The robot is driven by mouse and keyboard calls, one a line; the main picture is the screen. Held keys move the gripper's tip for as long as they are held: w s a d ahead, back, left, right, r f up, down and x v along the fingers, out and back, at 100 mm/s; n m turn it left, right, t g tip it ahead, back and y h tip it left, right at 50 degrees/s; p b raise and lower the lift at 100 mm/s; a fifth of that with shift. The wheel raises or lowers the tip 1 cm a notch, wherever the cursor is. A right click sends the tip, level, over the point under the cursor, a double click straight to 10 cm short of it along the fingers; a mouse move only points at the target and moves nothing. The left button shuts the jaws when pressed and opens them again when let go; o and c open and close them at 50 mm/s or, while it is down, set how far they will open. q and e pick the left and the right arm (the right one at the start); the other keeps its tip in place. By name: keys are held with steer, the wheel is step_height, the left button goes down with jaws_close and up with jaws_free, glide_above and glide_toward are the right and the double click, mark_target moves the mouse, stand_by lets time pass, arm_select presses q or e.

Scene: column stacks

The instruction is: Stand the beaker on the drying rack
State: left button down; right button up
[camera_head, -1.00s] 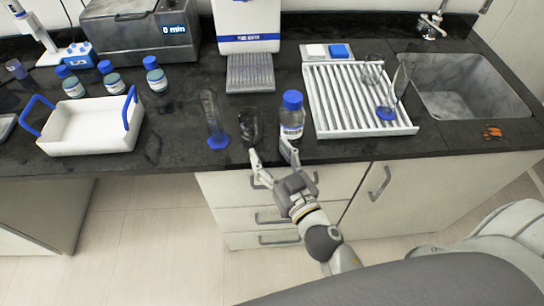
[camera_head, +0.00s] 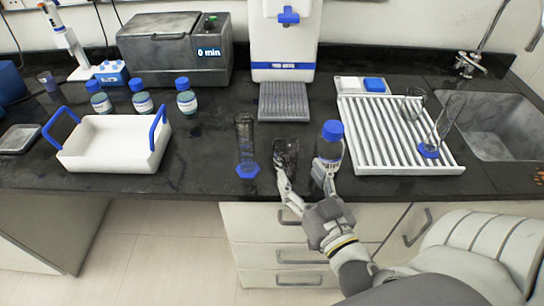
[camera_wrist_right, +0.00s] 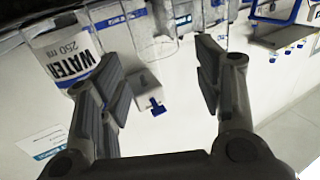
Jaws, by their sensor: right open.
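A clear glass beaker (camera_head: 286,153) stands upright near the front edge of the dark counter, between a tall measuring cylinder and a blue-capped bottle. The drying rack (camera_head: 362,150) is a white slatted tray to the right. My right gripper (camera_head: 305,180) is open and empty at the counter's front edge, one finger just in front of the beaker and the other in front of the bottle. In the wrist view clear glassware (camera_wrist_right: 155,38) shows beyond the open right gripper (camera_wrist_right: 160,82); which piece is the beaker is hard to tell. My left gripper is out of view.
The water bottle (camera_head: 329,150) stands close right of the beaker, the measuring cylinder (camera_head: 245,145) close left. On the rack are another beaker (camera_head: 411,104) at the back and a blue-based cylinder (camera_head: 445,122) at the right. The rack's front left is bare. A sink (camera_head: 500,125) lies beyond.

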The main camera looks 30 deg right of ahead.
mark_target(291, 154)
steer(key=w, duration=0.1)
steer(key=w+p, duration=0.1)
steer(key=w, duration=0.1)
steer(key=shift+w+d+r, duration=0.15)
steer(key=shift+d+r, duration=0.05)
steer(key=shift+d, duration=0.15)
steer(key=shift+w+f+p, duration=0.1)
steer(key=shift+w+p, duration=0.25)
steer(key=shift+w, duration=0.1)
steer(key=w+p, duration=0.2)
steer(key=w+d+p, duration=0.1)
steer(key=w, duration=0.1)
steer(key=shift+w+d+r, duration=0.1)
steer(key=shift+r, duration=0.3)
steer(key=shift+w+f, duration=0.1)
steer(key=shift+w, duration=0.35)
steer(key=shift+c, duration=0.4)
steer(key=c, duration=0.8)
steer(key=shift+c, duration=0.2)
